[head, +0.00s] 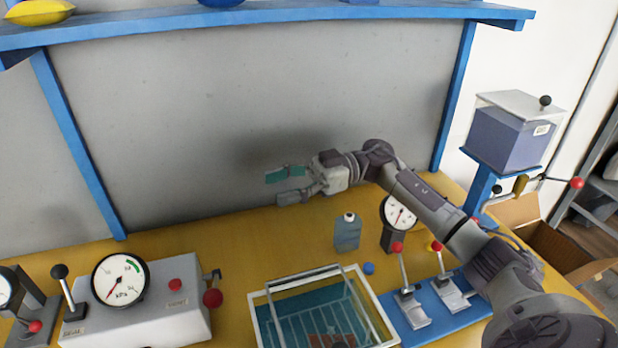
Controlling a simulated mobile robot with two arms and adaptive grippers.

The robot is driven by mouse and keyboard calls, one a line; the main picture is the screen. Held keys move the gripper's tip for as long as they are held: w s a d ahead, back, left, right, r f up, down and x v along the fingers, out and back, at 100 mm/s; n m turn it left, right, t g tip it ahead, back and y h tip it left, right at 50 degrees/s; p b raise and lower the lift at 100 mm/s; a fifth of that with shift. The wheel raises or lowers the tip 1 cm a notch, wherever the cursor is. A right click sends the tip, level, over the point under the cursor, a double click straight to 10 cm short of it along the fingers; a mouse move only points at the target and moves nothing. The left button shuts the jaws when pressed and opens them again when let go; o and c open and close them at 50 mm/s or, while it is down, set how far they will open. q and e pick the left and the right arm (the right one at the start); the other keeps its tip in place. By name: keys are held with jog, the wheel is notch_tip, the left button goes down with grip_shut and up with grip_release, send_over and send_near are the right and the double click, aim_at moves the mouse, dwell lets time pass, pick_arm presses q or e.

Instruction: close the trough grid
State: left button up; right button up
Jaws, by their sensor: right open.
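The trough (259,322) stands at the bottom middle of the head view, with a pale rim and a teal inside; its near end is cut off by the picture edge. Thin pale bars of the grid (318,318) show within it. A grey bar frame (306,277) crosses its far end and seems to stand above the rim; I cannot tell its exact tilt. My right gripper (284,185) is open and empty, with teal finger pads, in front of the grey back panel, above and behind the trough. My left gripper is out of view.
Yellow bench (240,245) is free behind the trough.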

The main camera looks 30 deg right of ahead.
jog(key=s+d+b, duration=0.1)
jog(key=s+d, duration=0.1)
jog(key=d, duration=0.7)
jog(key=shift+d, duration=0.35)
jog(key=shift+w+a+r, duration=0.1)
